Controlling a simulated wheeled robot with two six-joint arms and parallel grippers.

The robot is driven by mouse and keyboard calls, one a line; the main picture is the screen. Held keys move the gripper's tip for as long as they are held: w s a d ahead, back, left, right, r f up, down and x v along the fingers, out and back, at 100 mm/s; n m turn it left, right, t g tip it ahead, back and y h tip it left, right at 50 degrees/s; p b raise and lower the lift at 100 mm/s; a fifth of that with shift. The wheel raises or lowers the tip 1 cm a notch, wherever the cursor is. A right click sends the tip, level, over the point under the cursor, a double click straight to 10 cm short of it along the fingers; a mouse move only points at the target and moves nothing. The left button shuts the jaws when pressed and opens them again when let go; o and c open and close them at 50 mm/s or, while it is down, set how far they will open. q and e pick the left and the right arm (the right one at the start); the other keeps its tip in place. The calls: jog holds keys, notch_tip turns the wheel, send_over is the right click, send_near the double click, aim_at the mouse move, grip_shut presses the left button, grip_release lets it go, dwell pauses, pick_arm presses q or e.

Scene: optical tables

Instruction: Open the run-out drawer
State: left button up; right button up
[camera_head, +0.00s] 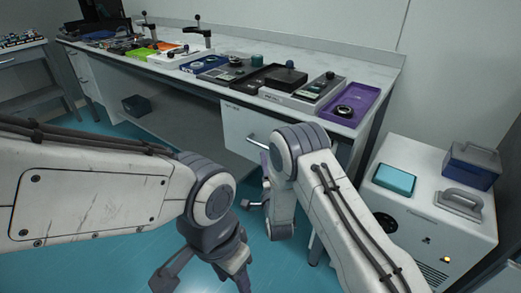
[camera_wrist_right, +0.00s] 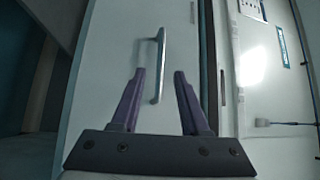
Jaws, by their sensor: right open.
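The run-out drawer's white front (camera_head: 236,122) is under the right part of the long table, and looks shut. Its metal bar handle (camera_head: 257,144) shows just left of my right wrist. In the right wrist view the handle (camera_wrist_right: 160,62) stands upright on the pale drawer front (camera_wrist_right: 112,60). My right gripper (camera_wrist_right: 159,76) is open, its purple fingers on either side of the handle's lower part in the picture. I cannot tell whether they touch it. In the head view my right gripper (camera_head: 265,165) is mostly hidden by its wrist. My left gripper (camera_head: 205,280) is open and empty, low over the floor.
The long table (camera_head: 213,84) carries several trays and instruments, including a purple tray (camera_head: 352,106) at its right end. A white cabinet (camera_head: 435,215) with boxes on top stands at the right. A dark box (camera_head: 136,106) is under the table. Blue floor is free in front.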

aim_at(260, 145)
jog(key=b+x, duration=0.1)
jog(key=x, duration=0.7)
jog(key=shift+w+a, duration=0.1)
jog(key=shift+w, duration=0.15)
grip_shut()
dwell(1.1)
